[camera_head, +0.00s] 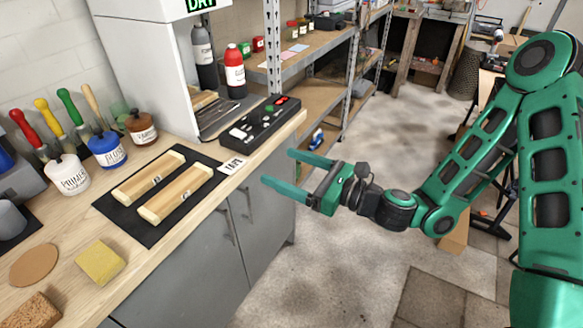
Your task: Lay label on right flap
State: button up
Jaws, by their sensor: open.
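My gripper (279,168) is open and empty, held over the floor just right of the bench, its two green fingers pointing left. A small white label (232,165) with dark lettering, which seems to read TAPE, lies on the bench near its front edge, left of the fingertips and apart from them. Two pale wooden bars lie side by side on a black mat (150,236), one on the left (148,178) and one on the right (176,195). I cannot tell if these bars are the flaps.
The floor (330,255) is clear.

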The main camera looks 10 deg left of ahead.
dwell(0.3)
